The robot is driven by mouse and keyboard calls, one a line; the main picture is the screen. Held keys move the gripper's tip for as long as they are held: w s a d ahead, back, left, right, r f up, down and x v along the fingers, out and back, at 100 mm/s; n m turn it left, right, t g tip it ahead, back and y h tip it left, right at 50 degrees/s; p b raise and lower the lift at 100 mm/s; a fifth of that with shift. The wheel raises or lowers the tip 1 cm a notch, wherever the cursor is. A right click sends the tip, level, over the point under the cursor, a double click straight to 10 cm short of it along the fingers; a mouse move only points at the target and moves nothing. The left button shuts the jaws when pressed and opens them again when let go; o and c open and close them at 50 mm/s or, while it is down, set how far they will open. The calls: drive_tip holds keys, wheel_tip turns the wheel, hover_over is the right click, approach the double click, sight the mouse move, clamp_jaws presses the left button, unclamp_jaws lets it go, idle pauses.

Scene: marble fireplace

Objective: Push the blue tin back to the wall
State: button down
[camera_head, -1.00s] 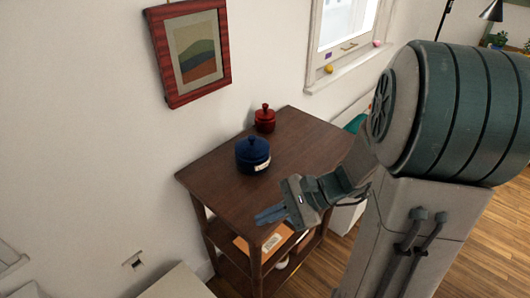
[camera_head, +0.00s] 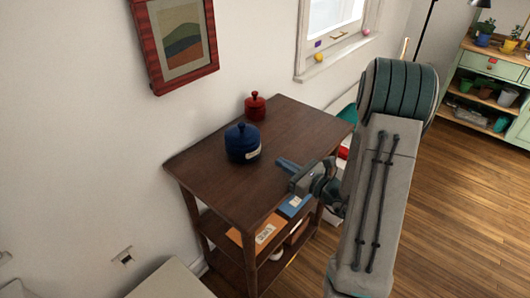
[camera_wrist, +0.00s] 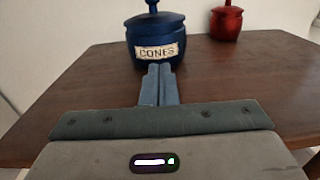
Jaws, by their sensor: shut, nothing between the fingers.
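The blue tin (camera_head: 242,143) is a round lidded pot with a knob, standing upright on the dark wooden table (camera_head: 215,188). In the wrist view the blue tin (camera_wrist: 155,36) shows a label reading "CONES", straight ahead of the fingertips. The white wall (camera_head: 110,130) is behind the table, with a gap of bare tabletop between tin and wall. My gripper (camera_head: 281,163) is shut and empty, to the right of the tin at the table's front side. In the wrist view my gripper (camera_wrist: 160,70) points at the tin's front; whether it touches cannot be told, but the head view shows a gap.
A smaller red lidded pot (camera_head: 255,106) stands on the table behind the blue tin, to the right. A framed picture (camera_head: 175,42) hangs above. Lower shelves hold an orange item (camera_head: 262,232) and a blue one (camera_head: 294,205). The tabletop's front left is clear.

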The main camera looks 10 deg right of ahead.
sight(257, 148)
drive_tip(key=x, duration=0.7)
drive_tip(key=shift+w+a, duration=0.25)
